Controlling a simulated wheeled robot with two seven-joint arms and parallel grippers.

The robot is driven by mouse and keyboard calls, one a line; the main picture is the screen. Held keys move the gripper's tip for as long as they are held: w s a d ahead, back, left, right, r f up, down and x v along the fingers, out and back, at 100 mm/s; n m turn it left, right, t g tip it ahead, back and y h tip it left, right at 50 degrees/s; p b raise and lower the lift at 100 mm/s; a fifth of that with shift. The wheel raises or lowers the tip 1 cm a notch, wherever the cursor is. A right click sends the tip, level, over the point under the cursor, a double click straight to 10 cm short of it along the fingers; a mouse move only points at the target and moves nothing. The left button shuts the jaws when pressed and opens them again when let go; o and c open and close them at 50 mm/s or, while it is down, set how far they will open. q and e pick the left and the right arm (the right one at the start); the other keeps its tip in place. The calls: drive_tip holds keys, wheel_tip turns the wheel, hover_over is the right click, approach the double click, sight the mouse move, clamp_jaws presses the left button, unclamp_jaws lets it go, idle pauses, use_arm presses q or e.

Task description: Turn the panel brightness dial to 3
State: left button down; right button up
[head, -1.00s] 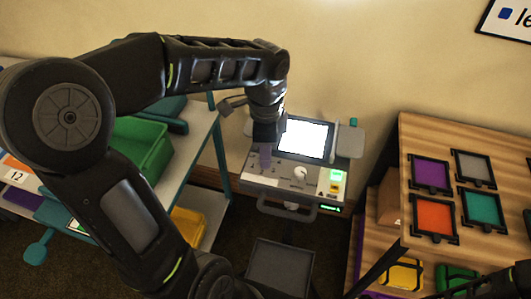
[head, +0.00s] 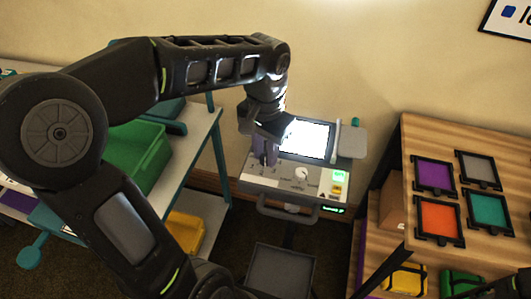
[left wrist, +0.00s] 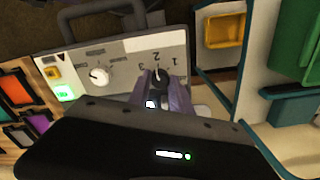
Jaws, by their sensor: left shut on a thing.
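The grey control panel (head: 280,183) is on a cart against the wall, with a lit screen (head: 308,138) above it. My left gripper (head: 265,158) reaches down to the panel's left part. In the left wrist view its purple fingers (left wrist: 160,92) are shut on a dark dial (left wrist: 158,84). The numbers 1, 2 and 3 are printed around this dial, with 2 near its middle in that view. The fingers hide much of the dial, and I cannot tell exactly where it points. My right gripper is not in view.
A white knob (head: 302,173) and a green lit display (head: 338,175) are also on the panel, and a handle (head: 288,211) runs along its front. A wooden shelf (head: 428,150) with coloured frames stands right; a rack with a green bin (head: 140,150) stands left.

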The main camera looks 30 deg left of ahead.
use_arm(q)
drive_tip(key=n, duration=0.3)
drive_tip(key=shift+n+b, duration=0.35)
drive_tip(key=shift+n, duration=0.05)
drive_tip(key=shift+n+b, duration=0.35)
drive_tip(key=shift+n, duration=1.55)
drive_tip(key=c, duration=1.5)
unclamp_jaws()
drive_tip(key=shift+o, duration=0.2)
